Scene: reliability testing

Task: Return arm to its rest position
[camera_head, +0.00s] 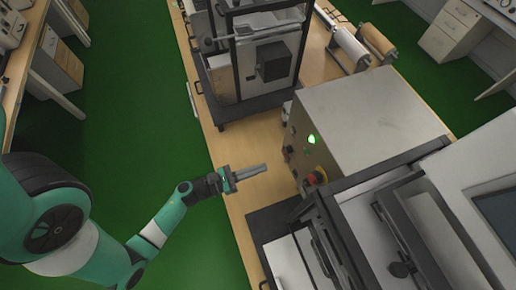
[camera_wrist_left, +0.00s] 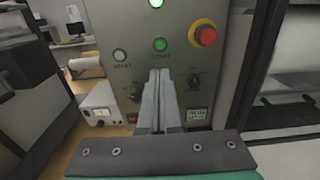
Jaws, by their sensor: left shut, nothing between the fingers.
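My left arm comes in from the lower left in the head view. Its left gripper (camera_head: 264,167) is shut and empty, held over the near edge of the wooden bench and pointing at the grey control box (camera_head: 366,117). In the left wrist view the closed fingers (camera_wrist_left: 158,75) stand together in front of the box's panel (camera_wrist_left: 228,75). They look apart from the panel, though the exact gap is hard to tell. My right gripper is not in view.
The panel has a lit green light (camera_head: 311,139) and a red emergency button (camera_head: 316,177). A black-framed machine (camera_head: 262,65) stands behind on the wooden bench (camera_head: 236,207). Another machine (camera_head: 425,225) fills the lower right. Open green floor (camera_head: 128,120) lies left of the bench.

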